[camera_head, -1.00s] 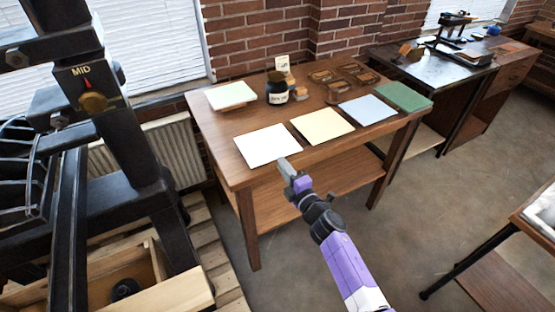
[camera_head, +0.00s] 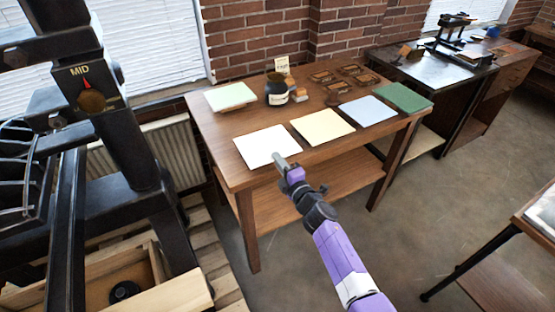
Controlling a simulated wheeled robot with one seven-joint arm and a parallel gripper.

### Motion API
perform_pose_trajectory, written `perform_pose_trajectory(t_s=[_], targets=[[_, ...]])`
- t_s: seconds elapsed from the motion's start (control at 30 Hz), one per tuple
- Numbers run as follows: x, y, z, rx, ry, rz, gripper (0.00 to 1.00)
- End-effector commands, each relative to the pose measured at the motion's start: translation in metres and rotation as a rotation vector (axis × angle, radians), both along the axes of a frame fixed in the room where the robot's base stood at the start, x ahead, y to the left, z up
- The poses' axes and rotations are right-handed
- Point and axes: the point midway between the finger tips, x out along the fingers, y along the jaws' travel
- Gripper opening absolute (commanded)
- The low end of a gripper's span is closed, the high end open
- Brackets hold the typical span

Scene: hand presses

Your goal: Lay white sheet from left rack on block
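A white sheet (camera_head: 262,144) lies flat at the front left corner of the wooden table (camera_head: 233,177). It is the leftmost in a row with a cream sheet (camera_head: 323,126), a blue sheet (camera_head: 368,110) and a green sheet (camera_head: 404,97). My gripper (camera_head: 281,160) is at the front edge of the white sheet, its tip overlapping that edge in the picture. I cannot tell whether its fingers are open or touch the sheet. No rack is clearly seen. A pale stack (camera_head: 230,96) at the back left of the table may be a block or more sheets.
A dark jar (camera_head: 276,90), a small card (camera_head: 282,65) and several dark wooden-framed pieces (camera_head: 338,87) stand at the table's back. A big black press (camera_head: 110,130) with a MID dial fills the left. Another table with a small press (camera_head: 455,40) is at back right.

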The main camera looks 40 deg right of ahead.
Motion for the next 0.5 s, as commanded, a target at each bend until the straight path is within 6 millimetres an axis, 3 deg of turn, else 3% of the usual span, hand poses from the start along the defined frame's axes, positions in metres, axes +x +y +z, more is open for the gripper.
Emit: perform_pose_trajectory(t_s=[0.17, 0.4, 0.5], targets=[[0.000, 0.000, 0.004, 0.000, 0.000, 0.000, 0.00], [0.000, 0.000, 0.032, 0.000, 0.000, 0.000, 0.00], [0.000, 0.000, 0.032, 0.000, 0.000, 0.000, 0.00]])
